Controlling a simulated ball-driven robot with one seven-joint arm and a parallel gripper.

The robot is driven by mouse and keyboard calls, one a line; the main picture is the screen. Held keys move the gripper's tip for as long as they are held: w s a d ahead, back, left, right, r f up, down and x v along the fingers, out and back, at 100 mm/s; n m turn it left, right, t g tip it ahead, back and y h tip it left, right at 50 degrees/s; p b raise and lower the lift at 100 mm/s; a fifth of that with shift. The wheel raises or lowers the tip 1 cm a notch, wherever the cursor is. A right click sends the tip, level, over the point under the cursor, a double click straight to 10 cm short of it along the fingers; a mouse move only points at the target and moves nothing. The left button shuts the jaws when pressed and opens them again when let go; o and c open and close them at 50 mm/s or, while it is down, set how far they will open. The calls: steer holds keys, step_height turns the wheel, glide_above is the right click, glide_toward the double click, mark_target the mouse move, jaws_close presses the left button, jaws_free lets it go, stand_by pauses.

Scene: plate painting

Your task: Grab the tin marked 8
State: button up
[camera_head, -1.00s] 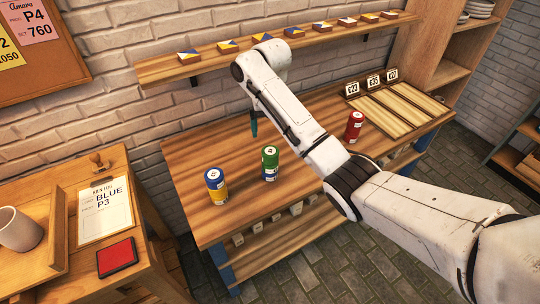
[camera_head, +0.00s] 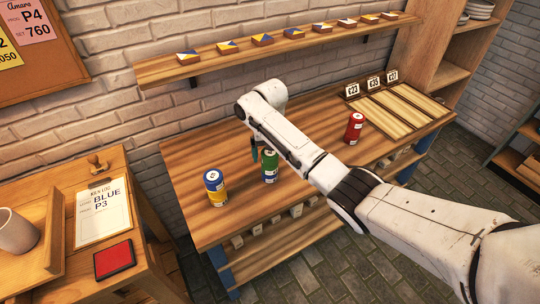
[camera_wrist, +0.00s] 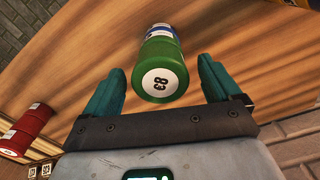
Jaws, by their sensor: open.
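In the head view my gripper (camera_head: 254,150) is just behind and left of the tin's top, partly hidden by my arm. I cannot tell whether the fingertips are level with the tin.
A red tin (camera_head: 354,128) stands farther right, near a wooden board (camera_head: 395,112) with number cards. A wall shelf (camera_head: 200,68) with several small painted blocks runs above the bench.

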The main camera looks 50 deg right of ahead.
steer(key=c, duration=1.2)
steer(key=shift+r, duration=0.1)
